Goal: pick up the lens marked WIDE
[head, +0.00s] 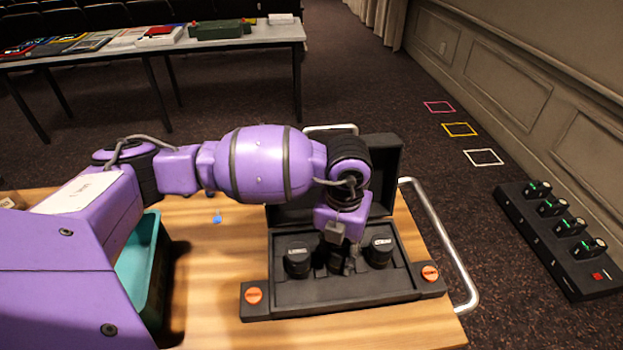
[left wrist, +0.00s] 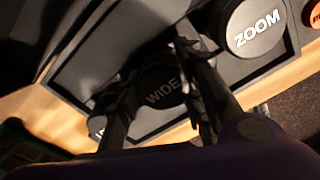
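The lens marked WIDE (left wrist: 163,86) sits upright in the middle of the black case (head: 345,297), its cap dim in the left wrist view. My left gripper (head: 345,264) points down over this middle lens and hides most of it in the head view. In the left wrist view its fingers (left wrist: 158,72) stand on both sides of the WIDE lens and look spread around it; firm contact does not show. The lens marked ZOOM (left wrist: 253,27) stands to the right, also seen in the head view (head: 379,252). A third lens (head: 298,263) stands to the left, its label mostly hidden.
The case lid stands open behind the lenses. Orange buttons (head: 254,295) (head: 430,273) flank the case on the wooden desk (head: 222,260). A teal tray (head: 155,265) is at left under my arm. A metal rail (head: 447,245) runs along the right edge.

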